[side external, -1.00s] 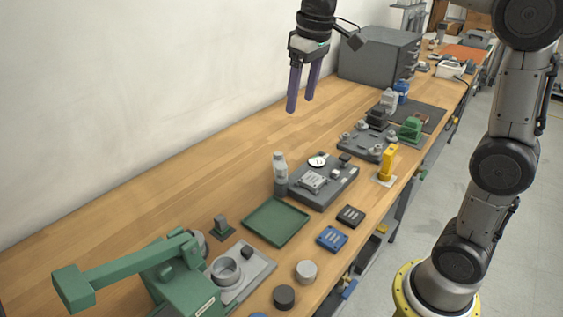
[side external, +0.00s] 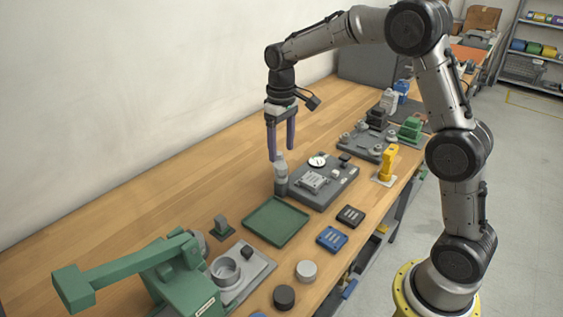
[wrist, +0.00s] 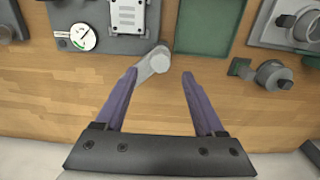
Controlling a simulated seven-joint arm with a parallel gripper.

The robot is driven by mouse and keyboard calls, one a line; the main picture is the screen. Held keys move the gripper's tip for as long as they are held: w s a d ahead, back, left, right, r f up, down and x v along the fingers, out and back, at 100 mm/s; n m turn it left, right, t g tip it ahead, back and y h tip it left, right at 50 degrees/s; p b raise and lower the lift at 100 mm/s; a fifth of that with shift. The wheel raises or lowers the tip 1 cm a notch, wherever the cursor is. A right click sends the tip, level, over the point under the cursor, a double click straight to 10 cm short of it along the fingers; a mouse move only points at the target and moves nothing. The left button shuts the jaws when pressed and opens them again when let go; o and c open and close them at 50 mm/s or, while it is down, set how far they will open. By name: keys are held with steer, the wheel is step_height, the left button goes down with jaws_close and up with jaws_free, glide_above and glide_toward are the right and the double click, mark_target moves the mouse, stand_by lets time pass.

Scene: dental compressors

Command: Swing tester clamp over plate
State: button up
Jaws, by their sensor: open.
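The tester (side external: 342,187) is a dark grey base with a round white-faced gauge (side external: 317,161) and a light plate (side external: 312,181) on top. In the wrist view the plate (wrist: 128,14) and gauge (wrist: 83,37) show at the top. A grey post with a paler upper part, which looks like the tester clamp (side external: 281,184), stands at the tester's left edge, beside the plate and not over it. My gripper (side external: 281,155) is open with purple fingers, just above the clamp. In the wrist view the clamp (wrist: 153,65) lies between and slightly beyond the fingertips (wrist: 160,74); contact cannot be told.
A green tray (side external: 276,221) lies in front of the tester. A green lever press (side external: 180,280) stands at the front left. A blue block (side external: 332,238) and a black block (side external: 350,215) sit near the right edge. The bench along the wall is clear.

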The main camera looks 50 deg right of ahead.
mark_target(282, 166)
steer(key=shift+f, duration=2.6)
jaws_close()
steer(key=shift+r, duration=0.1)
